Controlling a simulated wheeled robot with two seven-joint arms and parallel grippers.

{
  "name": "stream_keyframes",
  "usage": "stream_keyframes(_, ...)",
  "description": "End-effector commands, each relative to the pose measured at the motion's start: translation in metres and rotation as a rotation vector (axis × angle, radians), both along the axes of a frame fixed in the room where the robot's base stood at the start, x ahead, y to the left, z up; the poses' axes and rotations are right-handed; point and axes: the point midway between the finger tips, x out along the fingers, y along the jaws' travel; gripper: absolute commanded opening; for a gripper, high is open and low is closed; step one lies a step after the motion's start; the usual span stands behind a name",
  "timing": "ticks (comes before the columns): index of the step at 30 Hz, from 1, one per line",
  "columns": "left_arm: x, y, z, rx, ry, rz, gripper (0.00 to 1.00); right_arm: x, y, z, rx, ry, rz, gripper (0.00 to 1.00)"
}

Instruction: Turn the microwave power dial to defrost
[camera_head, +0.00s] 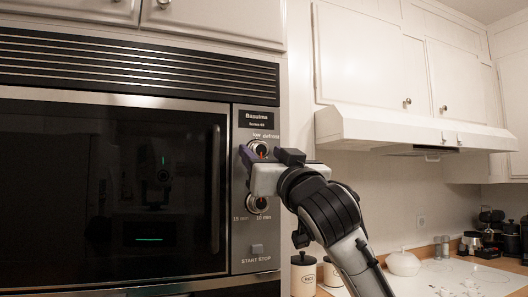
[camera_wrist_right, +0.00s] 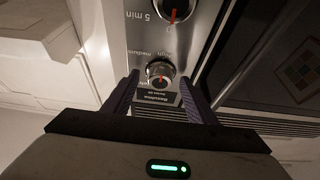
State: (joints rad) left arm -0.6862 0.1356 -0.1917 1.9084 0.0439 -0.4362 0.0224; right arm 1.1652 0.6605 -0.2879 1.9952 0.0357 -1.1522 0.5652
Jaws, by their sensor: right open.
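The microwave (camera_head: 110,180) is a wall unit with a dark glass door and a grey control panel (camera_head: 242,235) on its right. The power dial (camera_head: 258,147) is the upper round knob, below the "low" and "defrost" labels. In the right wrist view my right gripper (camera_wrist_right: 160,88) is open, one finger on each side of the dial; contact is unclear. My left gripper is not in view.
A lower timer dial (camera_head: 257,204) and a start/stop button (camera_head: 257,249) sit below on the panel. The vertical door handle (camera_head: 215,190) is just left of the panel. A range hood (camera_head: 400,130) and a cooktop (camera_head: 450,280) are to the right.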

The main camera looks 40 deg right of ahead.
Motion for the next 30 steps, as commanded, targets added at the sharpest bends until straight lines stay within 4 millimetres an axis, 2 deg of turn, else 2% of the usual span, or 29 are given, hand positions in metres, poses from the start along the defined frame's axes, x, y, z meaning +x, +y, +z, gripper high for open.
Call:
stream_keyframes(6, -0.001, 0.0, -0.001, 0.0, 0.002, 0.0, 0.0, 0.0, 0.0, 0.0, 0.0, 0.0, 0.0, 0.5)
stream_keyframes(13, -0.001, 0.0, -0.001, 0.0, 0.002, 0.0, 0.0, 0.0, 0.0, -0.001, 0.0, 0.001, 0.0, 0.12)
stream_keyframes(23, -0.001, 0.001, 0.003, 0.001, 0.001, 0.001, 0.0, 0.0, -0.001, 0.0, -0.041, 0.013, -0.001, 0.12)
stream_keyframes(30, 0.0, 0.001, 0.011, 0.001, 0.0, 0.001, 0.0, 0.0, -0.003, 0.001, -0.181, 0.046, -0.002, 0.12)
